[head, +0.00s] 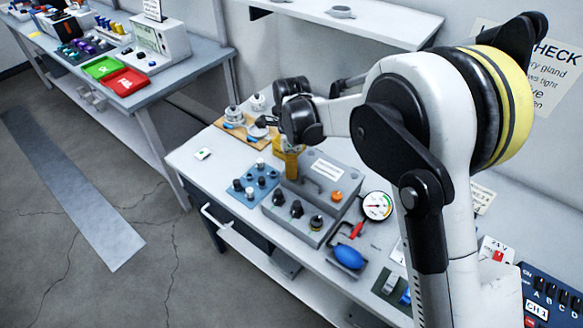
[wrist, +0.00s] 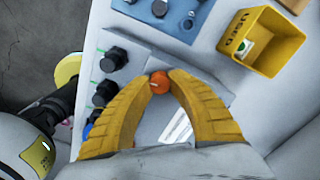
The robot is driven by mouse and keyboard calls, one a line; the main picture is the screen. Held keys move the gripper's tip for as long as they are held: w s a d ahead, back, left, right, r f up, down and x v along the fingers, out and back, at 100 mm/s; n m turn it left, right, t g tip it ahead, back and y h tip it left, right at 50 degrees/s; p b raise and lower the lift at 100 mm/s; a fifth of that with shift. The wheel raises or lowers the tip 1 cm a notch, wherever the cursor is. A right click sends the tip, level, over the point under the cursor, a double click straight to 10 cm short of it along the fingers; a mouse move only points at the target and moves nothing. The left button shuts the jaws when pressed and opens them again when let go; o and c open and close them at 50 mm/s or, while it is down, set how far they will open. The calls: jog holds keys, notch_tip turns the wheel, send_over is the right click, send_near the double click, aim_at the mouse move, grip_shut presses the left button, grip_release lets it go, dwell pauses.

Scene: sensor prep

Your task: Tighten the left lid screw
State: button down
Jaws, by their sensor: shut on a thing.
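The grey box (head: 300,228) stands on the bench with its sloped lid (head: 318,183), which bears a white label. An orange screw (head: 337,196) sits at the lid's right end in the head view. My gripper (head: 291,177) points down over the lid's left end, its yellow fingers hiding what is between them there. In the wrist view my gripper (wrist: 159,80) is shut on another orange screw, the left lid screw (wrist: 159,83), whose round top shows between the fingertips. The lid's label (wrist: 176,128) shows between the fingers.
Several black connectors (head: 297,209) line the box's front. A blue tray (head: 252,187) with dark fittings lies to the left. A yellow bin marked USED (wrist: 240,48) stands close by. A gauge (head: 377,206) and blue bulb (head: 349,256) lie to the right.

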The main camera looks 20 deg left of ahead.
jog(key=shift+m, duration=0.9)
jog(key=shift+d, duration=0.1)
jog(key=c, duration=1.2)
grip_release()
notch_tip(320, 180, up, 12)
